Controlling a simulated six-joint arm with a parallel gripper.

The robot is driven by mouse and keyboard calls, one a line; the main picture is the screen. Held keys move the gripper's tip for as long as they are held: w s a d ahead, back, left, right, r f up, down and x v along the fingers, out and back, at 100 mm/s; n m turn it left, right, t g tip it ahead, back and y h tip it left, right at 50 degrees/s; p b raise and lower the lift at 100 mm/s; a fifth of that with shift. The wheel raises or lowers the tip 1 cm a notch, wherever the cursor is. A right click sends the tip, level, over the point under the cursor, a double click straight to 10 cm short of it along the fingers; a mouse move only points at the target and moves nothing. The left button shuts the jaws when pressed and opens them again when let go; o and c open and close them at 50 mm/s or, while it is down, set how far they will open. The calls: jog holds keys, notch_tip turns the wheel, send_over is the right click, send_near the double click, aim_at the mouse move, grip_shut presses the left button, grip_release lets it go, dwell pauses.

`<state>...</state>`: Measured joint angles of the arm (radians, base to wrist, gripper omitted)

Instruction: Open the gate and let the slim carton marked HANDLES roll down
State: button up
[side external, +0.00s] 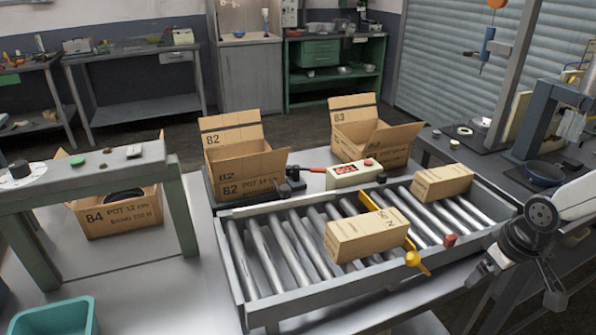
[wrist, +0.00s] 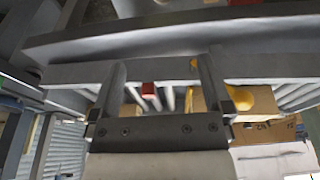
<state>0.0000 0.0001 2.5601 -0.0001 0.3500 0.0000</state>
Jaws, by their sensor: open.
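A tan carton (side external: 366,236) lies on the rollers mid-conveyor; its printing is too small to read surely. A slimmer-looking carton (side external: 442,183) lies farther right; no HANDLES mark is legible on either. A yellow gate bar (side external: 407,242) crosses the rollers at the first carton's right end.
The roller conveyor (side external: 236,262) has raised side rails; the red knob is also at its front rail (side external: 450,240). Behind stand open boxes B2 (side external: 225,160) and B3 (side external: 365,140) and a control box (side external: 355,174). Box B4 (side external: 110,218) is under a grey stand at left.

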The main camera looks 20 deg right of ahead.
jog(key=shift+c, duration=0.2)
jog(key=shift+w+a, duration=0.1)
jog(key=c, duration=0.7)
jog(key=shift+w+a+r+n, duration=0.15)
jog(key=shift+n, duration=0.15)
jog(key=c, duration=0.4)
jog(key=w+a+r+n, duration=0.1)
jog(key=w+a+n, duration=0.1)
jog(key=a, duration=0.1)
jog(key=w+a+r+n, duration=0.1)
jog(key=w+a+n, duration=0.1)
jog(key=n, duration=0.1)
jog(key=w+a+r+n+g, duration=0.1)
jog(key=w+a+n, duration=0.1)
jog(key=a+n, duration=0.1)
jog(key=shift+a+r+h, duration=0.3)
grip_shut()
jog(key=w+a+r+n+h, duration=0.1)
jog(key=w+a+r+n, duration=0.1)
jog(key=a+r+n, duration=0.2)
jog(key=a+n, duration=0.3)
jog(key=a, duration=0.2)
jog(key=shift+w+a+g, duration=0.2)
jog(key=shift+a+g, duration=0.15)
jog(key=shift+g, duration=0.05)
jog(key=shift+r, duration=0.1)
